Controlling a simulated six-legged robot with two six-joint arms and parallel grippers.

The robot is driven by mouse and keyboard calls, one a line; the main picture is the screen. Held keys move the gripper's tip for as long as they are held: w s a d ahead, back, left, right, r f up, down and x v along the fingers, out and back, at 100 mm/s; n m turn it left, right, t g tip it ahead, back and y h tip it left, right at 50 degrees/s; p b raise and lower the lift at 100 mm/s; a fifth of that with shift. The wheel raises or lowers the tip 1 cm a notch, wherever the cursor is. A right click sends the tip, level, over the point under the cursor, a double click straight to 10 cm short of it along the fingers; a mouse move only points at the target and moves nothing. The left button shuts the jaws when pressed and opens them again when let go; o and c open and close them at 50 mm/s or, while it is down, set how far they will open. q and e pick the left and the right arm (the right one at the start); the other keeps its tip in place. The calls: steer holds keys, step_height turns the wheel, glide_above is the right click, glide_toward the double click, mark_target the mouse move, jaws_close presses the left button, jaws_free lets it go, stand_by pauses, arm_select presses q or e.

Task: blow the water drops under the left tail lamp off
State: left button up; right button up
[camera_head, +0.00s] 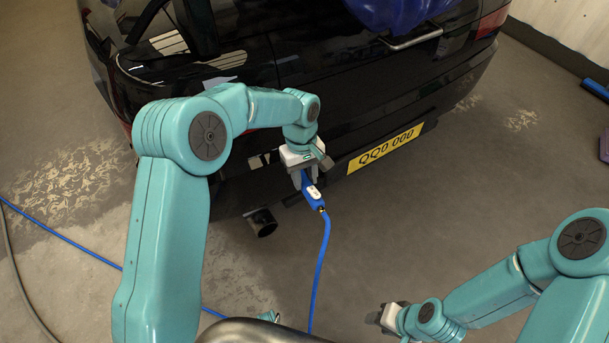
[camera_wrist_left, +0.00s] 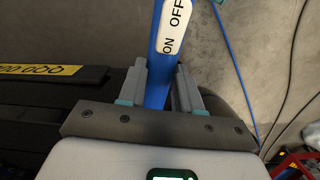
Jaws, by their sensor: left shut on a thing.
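My left gripper (camera_head: 305,178) is shut on a blue blower tool (camera_head: 315,197) with a blue hose, close to the rear bumper of the black car (camera_head: 350,80), left of the yellow number plate (camera_head: 385,148). In the left wrist view, the blue tool (camera_wrist_left: 158,85) with its white ON/OFF label stands between the two fingers of the left gripper (camera_wrist_left: 160,90). My left arm covers much of the car's left rear corner. The left tail lamp barely shows, and I cannot make out drops under it. My right gripper (camera_head: 388,318) is low at the front, away from the car; its jaws are unclear.
An exhaust pipe (camera_head: 262,222) sticks out below the bumper. The blue hose (camera_head: 322,270) runs down to the floor. A blue bundle (camera_head: 390,10) lies on the car above a pale handle (camera_head: 412,40). Wet-looking patches (camera_head: 75,180) mark the floor.

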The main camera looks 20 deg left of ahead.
mark_target(319, 202)
arm_select(q)
steer(key=shift+s+d+b, duration=1.05)
steer(key=shift+s+d, duration=1.65)
steer(key=shift+s, duration=0.25)
steer(key=s+a+r+m+y+p, duration=0.1)
steer(key=a+r+m+p, duration=0.7)
steer(key=r, duration=0.7)
steer(key=a+p, duration=0.2)
steer(key=shift+r+p, duration=0.2)
steer(key=shift+p, duration=0.1)
